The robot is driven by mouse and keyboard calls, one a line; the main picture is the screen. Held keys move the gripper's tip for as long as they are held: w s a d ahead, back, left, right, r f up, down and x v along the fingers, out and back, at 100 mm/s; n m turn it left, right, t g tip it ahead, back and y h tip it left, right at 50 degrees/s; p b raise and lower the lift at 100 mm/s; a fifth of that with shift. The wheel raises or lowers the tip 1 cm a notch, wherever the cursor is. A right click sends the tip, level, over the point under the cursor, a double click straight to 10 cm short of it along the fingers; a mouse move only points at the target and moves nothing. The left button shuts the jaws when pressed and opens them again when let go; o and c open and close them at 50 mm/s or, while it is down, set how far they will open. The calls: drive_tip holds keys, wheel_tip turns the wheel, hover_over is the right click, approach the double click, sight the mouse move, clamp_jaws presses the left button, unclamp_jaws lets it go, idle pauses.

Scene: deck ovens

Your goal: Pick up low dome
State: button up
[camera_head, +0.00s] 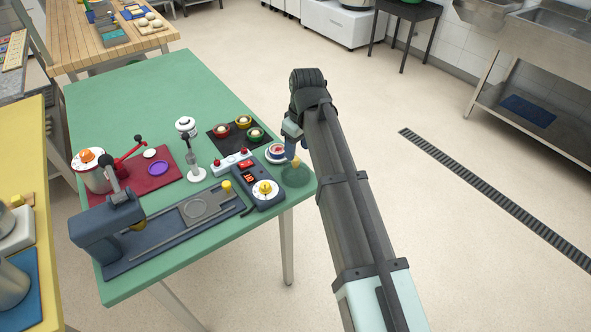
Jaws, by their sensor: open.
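A low, see-through green dome (296,177) sits on the green table near its right corner. A small yellow-tan knob (295,161) shows at its top. My gripper (291,152) points down just above the dome, at the knob. Its jaws are open. The arm and wrist hide part of the gripper, and I cannot tell whether the fingers touch the knob or stand around it.
A round red-and-white dish (276,153) is close to the left of the dome. A dark control box (265,194) with a yellow-knobbed dial and a white strip (231,163) with red knobs stand further left. A dark mat (222,141) holds several small bowls. The table's back left is clear.

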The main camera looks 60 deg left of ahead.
sight(296, 158)
drive_tip(key=shift+s+a+f, duration=0.1)
drive_tip(key=shift+a+f, duration=0.15)
drive_tip(key=shift+f, duration=1.15)
drive_tip(key=shift+a+f, duration=0.2)
drive_tip(key=shift+f, duration=1.2)
clamp_jaws()
drive_tip(key=shift+r, duration=0.1)
